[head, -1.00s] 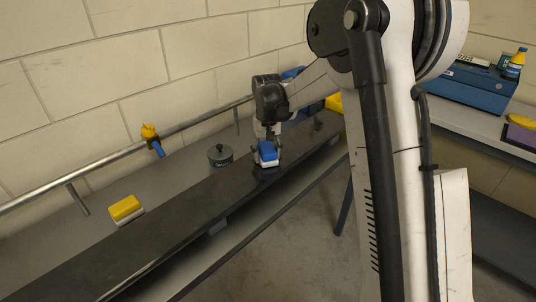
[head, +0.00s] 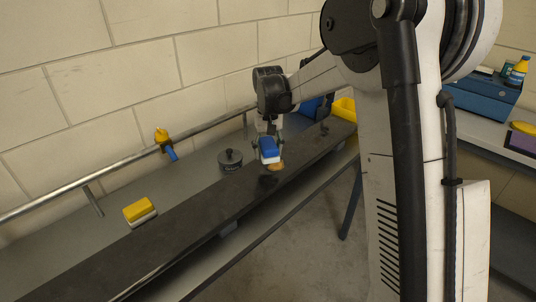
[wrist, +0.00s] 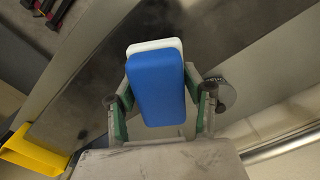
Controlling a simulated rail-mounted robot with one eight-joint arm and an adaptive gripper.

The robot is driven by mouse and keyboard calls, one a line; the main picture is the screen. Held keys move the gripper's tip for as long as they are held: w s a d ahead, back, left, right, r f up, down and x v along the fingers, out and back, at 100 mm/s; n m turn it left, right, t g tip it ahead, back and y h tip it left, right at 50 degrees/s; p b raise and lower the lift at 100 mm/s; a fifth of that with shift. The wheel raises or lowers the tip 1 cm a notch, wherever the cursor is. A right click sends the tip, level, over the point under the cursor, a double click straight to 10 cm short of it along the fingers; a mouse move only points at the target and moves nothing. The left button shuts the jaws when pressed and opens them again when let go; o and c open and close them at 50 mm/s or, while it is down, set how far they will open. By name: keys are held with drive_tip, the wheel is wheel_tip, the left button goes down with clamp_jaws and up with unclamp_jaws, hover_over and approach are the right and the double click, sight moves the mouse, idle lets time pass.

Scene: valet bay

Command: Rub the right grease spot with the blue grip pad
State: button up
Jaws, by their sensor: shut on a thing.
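My gripper (head: 268,141) is shut on the blue grip pad (head: 269,151), a blue block with a white underside. It holds the pad tilted above the dark strip of the bench. In the wrist view the pad (wrist: 155,88) sits between the two fingers (wrist: 160,112), its white layer showing at the far end. A tan grease spot (head: 277,166) shows on the strip just right of and below the pad, partly covered by it. A dark patch (head: 268,181) lies nearer the front; I cannot tell whether it is grease or shadow. Contact between pad and strip is not visible.
A dark lidded pot (head: 231,161) stands left of my gripper. A yellow-and-white pad (head: 140,211) lies farther left. A metal rail (head: 120,165) with a yellow-and-blue item (head: 165,144) runs along the wall. A yellow bin (head: 344,109) is at the far end.

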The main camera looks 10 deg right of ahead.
drive_tip(key=shift+r+p, duration=0.4)
drive_tip(key=shift+r, duration=0.7)
drive_tip(key=shift+a, duration=0.1)
